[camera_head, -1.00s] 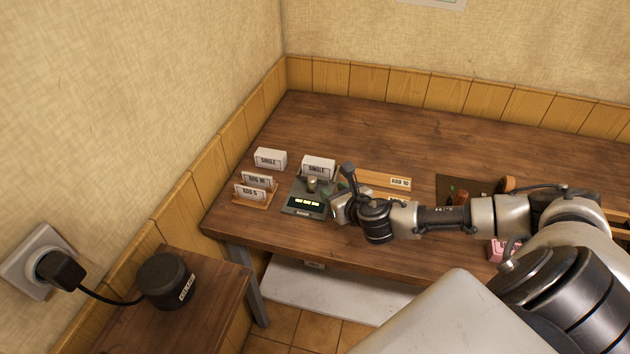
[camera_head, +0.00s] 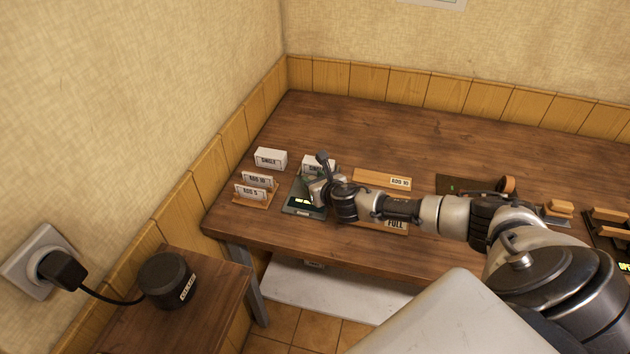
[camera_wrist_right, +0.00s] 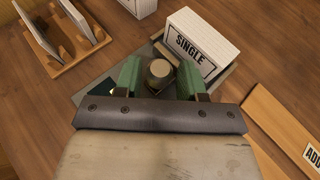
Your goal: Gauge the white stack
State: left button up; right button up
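A white block marked SINGLE (camera_head: 316,162) stands at the back edge of a dark gauge-like device (camera_head: 296,208) with a small lit display; it also shows in the right wrist view (camera_wrist_right: 198,46). A second white block marked SINGLE (camera_head: 270,158) stands to its left. I cannot tell which is the white stack. My right gripper (camera_head: 314,184) is over the device. In the right wrist view its green fingers (camera_wrist_right: 160,80) are apart, with the device's round knob (camera_wrist_right: 159,71) showing between them; contact is unclear. My left gripper is not in view.
A wooden rack (camera_head: 262,202) holds cards marked ADD 10 and ADD 5, left of the device. A wooden strip marked ADD 10 (camera_head: 372,177) and one marked FULL (camera_head: 398,230) lie to the right. The back of the table (camera_head: 400,130) is clear.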

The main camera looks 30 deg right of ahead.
grip_shut()
jog(key=shift+w+d+r, duration=0.1)
jog(key=shift+w+d, duration=0.25)
jog(key=shift+d, duration=0.05)
grip_release()
jog(key=v, duration=1)
jog(key=shift+s, duration=0.35)
